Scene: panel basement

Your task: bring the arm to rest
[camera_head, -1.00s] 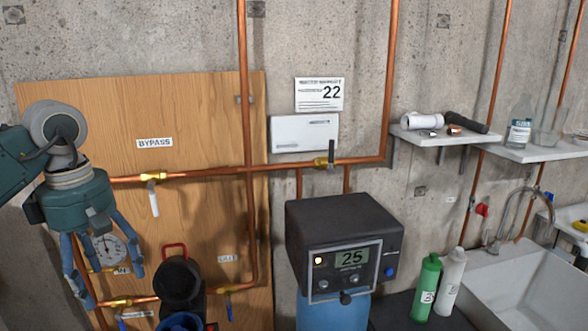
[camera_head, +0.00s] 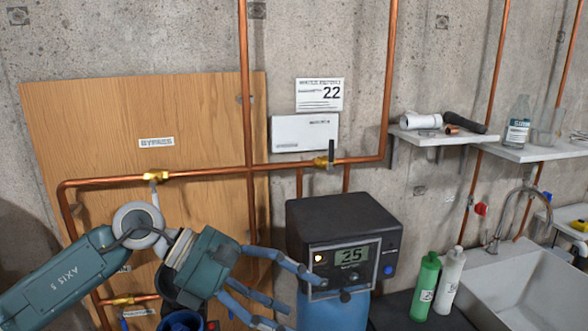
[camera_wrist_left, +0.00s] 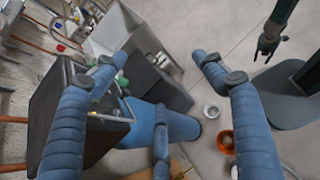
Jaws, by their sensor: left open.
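My left arm comes in from the left in the head view. Its gripper (camera_head: 298,302) has its blue fingers spread, pointing right and slightly down, in front of the lower part of the dark control box (camera_head: 342,226) and the blue tank (camera_head: 330,314). In the left wrist view the fingers (camera_wrist_left: 158,82) are apart with nothing between them. I cannot tell whether a finger touches the box. A dark gripper, apparently my right one (camera_wrist_left: 268,42), hangs at the top right of the left wrist view, too small to read.
A wooden board (camera_head: 100,115) with copper pipes and valves is behind the arm. Green (camera_head: 424,285) and white (camera_head: 450,282) bottles stand right of the tank, beside a sink (camera_head: 510,285). An orange bucket (camera_wrist_left: 226,141) is on the floor. Shelves (camera_head: 430,138) hang at the right.

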